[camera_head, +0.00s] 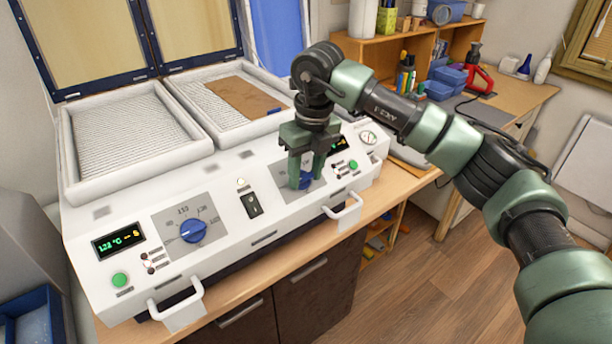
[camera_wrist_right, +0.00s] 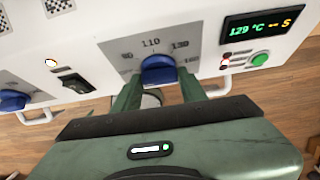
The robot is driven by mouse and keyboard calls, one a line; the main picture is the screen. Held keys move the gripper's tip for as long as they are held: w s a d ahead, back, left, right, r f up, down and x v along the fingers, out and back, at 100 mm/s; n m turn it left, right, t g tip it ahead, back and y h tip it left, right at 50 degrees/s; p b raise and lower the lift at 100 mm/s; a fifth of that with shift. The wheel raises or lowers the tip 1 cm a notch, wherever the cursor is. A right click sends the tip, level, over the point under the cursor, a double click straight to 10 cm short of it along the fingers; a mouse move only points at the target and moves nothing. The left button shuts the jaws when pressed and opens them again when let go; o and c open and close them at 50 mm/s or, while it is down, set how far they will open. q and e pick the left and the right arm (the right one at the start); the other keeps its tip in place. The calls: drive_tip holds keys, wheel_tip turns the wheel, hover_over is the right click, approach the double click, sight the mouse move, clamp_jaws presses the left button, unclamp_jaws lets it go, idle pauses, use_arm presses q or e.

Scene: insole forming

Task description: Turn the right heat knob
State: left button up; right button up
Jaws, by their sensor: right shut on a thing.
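The right heat knob (camera_head: 306,180) is blue and sits on a grey dial plate on the front panel of the white heating machine (camera_head: 226,172). My right gripper (camera_head: 304,184) reaches down to it from above, fingers on both sides, and hides much of it in the head view. In the right wrist view the blue knob (camera_wrist_right: 158,70) lies between the tips of my right gripper (camera_wrist_right: 160,88), under a dial scale with 110 at the top. The right display (camera_wrist_right: 263,23) reads 129 °C in green. My left gripper is not in view.
The left heat knob (camera_head: 193,231) and left display (camera_head: 118,240) sit on the same panel. Between the dials is a black switch (camera_head: 252,205). Two white handles, left (camera_head: 178,302) and right (camera_head: 345,211), stick out in front. A brown sheet (camera_head: 238,98) lies on the right heating bed.

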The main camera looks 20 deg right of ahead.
sight(308, 196)
drive_tip(key=shift+s+f+n+h, duration=0.1)
drive_tip(key=shift+n+h, duration=0.2)
idle(0.4)
drive_tip(key=o, duration=1.4)
drive_tip(key=shift+r+b, duration=0.3)
drive_tip(key=shift+r, duration=0.15)
drive_tip(key=r, duration=0.2)
drive_tip(key=r+b, duration=0.1)
drive_tip(key=r, duration=0.1)
drive_tip(key=r+b, duration=0.1)
drive_tip(key=r, duration=0.2)
drive_tip(key=shift+s+d, duration=0.15)
drive_tip(key=shift+s, duration=0.25)
drive_tip(key=shift+f, duration=0.1)
